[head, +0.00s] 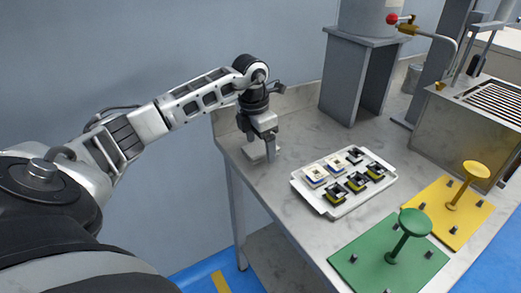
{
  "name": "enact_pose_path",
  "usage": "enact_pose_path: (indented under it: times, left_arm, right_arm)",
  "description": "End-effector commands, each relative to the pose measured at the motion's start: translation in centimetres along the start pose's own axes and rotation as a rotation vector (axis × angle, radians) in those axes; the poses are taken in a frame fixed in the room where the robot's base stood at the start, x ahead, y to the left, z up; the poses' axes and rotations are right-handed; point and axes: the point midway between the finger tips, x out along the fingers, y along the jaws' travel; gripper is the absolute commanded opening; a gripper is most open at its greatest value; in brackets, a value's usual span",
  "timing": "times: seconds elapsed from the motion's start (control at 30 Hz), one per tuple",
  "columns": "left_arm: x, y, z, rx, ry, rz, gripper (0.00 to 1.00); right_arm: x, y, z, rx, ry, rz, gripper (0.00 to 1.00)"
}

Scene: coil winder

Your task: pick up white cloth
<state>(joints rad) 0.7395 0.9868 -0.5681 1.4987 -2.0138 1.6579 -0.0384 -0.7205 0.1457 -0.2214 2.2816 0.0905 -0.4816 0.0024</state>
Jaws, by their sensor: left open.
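A small white patch that looks like the white cloth (254,152) lies on the grey table near its left back corner. It is partly hidden by my left gripper. My left gripper (268,156) points down over that corner, with its fingers at or just above the cloth. It is open, and I cannot tell whether the fingers touch the cloth. My right gripper is not in view.
A white tray (337,212) with several small coil parts stands right of my left gripper. Further right are a green plate (362,262) and a yellow plate (437,212), each with a knobbed post. A grey stand (342,82) rises behind.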

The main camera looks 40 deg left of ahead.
Motion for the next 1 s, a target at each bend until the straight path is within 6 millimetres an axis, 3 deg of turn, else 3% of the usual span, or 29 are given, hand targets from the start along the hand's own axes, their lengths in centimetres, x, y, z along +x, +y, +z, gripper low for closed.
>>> enact_pose_path:
  times: [0.5, 0.7, 1.0]
  left_arm:
    - [0.37, 0.03, -0.06, -0.001, 0.000, 0.000, 0.82]
    - [0.36, 0.03, -0.06, -0.001, 0.000, 0.000, 0.34]
    - [0.26, 0.02, -0.03, -0.001, 0.000, 0.000, 0.34]
  right_arm:
    - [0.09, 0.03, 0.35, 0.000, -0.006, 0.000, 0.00]
    - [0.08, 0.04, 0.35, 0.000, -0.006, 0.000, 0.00]
    - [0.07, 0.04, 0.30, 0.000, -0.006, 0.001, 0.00]
